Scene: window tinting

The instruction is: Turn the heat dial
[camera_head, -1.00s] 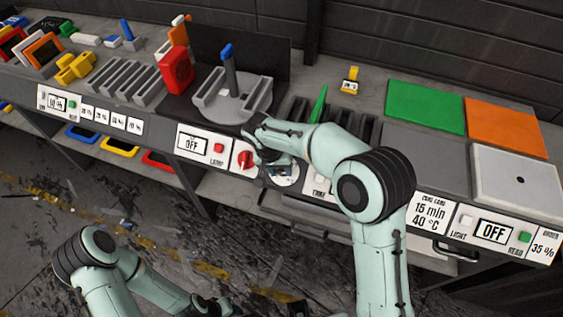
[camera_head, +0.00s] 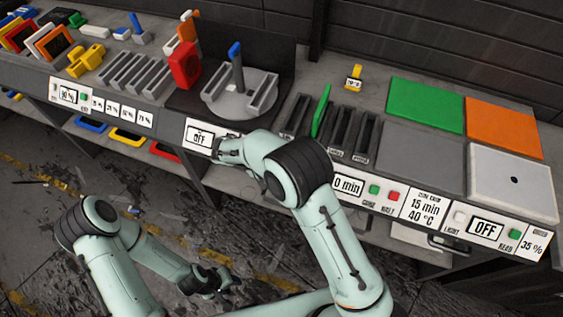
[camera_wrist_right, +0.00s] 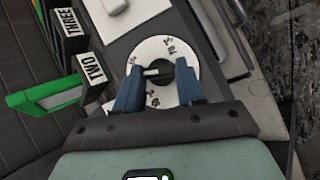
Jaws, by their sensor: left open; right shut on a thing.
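The heat dial (camera_wrist_right: 145,55) is a white disc with dark numbers and a dark bar-shaped knob (camera_wrist_right: 158,73). It fills the middle of the right wrist view. My right gripper (camera_wrist_right: 158,82) has its blue fingers on either side of the knob and is shut on it. In the head view my right arm covers the dial and the right fingertips. My left gripper (camera_head: 222,281) is open and empty, low in front of the bench, away from the dial.
Slots labelled TWO (camera_wrist_right: 92,69) and THREE (camera_wrist_right: 66,22) lie beside the dial, with a green frame (camera_wrist_right: 44,97) standing there. A grey turntable (camera_head: 213,106) is behind my right arm. Displays and buttons line the bench front.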

